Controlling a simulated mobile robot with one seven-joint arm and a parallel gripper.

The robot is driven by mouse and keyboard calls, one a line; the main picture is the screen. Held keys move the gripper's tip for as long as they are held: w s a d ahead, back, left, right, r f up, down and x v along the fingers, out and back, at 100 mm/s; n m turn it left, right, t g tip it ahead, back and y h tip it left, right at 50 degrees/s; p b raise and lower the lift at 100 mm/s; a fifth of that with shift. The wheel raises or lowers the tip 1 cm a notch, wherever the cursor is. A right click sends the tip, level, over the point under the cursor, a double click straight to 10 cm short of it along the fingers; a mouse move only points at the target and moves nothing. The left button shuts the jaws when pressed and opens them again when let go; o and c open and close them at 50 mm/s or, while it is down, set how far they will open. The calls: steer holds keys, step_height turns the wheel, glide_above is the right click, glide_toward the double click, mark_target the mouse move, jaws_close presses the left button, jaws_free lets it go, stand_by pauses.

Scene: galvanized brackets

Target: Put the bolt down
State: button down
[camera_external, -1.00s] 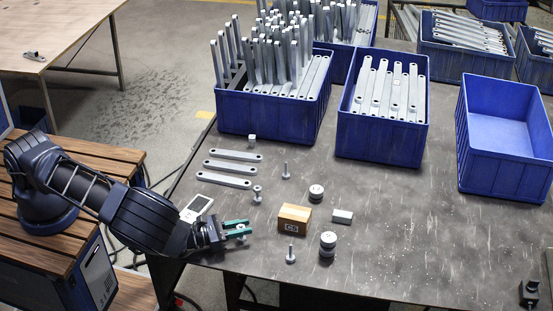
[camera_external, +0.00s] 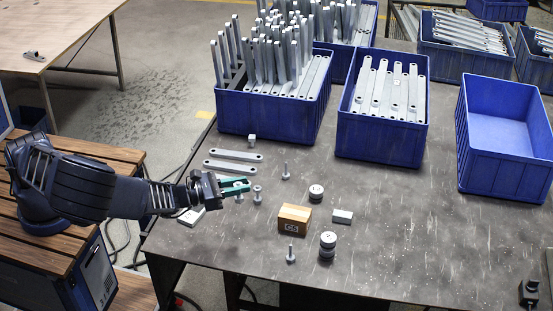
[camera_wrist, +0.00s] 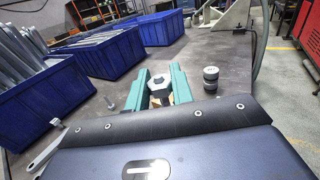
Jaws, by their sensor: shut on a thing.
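My gripper (camera_external: 236,186) is shut on a bolt, with its two teal fingers on either side. The bolt's hex head (camera_wrist: 158,87) faces the camera in the wrist view, between the fingers (camera_wrist: 157,90). In the external view a bit of the held bolt (camera_external: 239,197) shows beneath the fingertips. Other bolts stand head-down on the table: one just right of the gripper (camera_external: 257,195), one further back (camera_external: 285,171) and one at the front (camera_external: 291,254).
Flat brackets (camera_external: 234,155) lie behind the gripper. Blue crates (camera_external: 380,150) line the back. The right front of the table (camera_external: 430,240) is clear.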

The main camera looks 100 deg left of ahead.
step_height(320, 180, up, 3)
steer(key=shift+f, duration=0.1)
steer(key=shift+s+a+y, duration=0.25)
steer(key=shift+y, duration=0.05)
steer(key=s+a+f+n+g+y, duration=0.4)
steer(key=s+f, duration=0.1)
steer(key=s, duration=0.1)
steer(key=n+g+y, duration=0.4)
steer(key=n+g, duration=0.1)
steer(key=g, duration=0.2)
glide_above(195, 208)
step_height(195, 208, down, 8)
step_height(195, 208, down, 4)
steer(key=shift+f, duration=0.1)
steer(key=c, duration=1.2)
jaws_free()
steer(key=shift+f, duration=0.1)
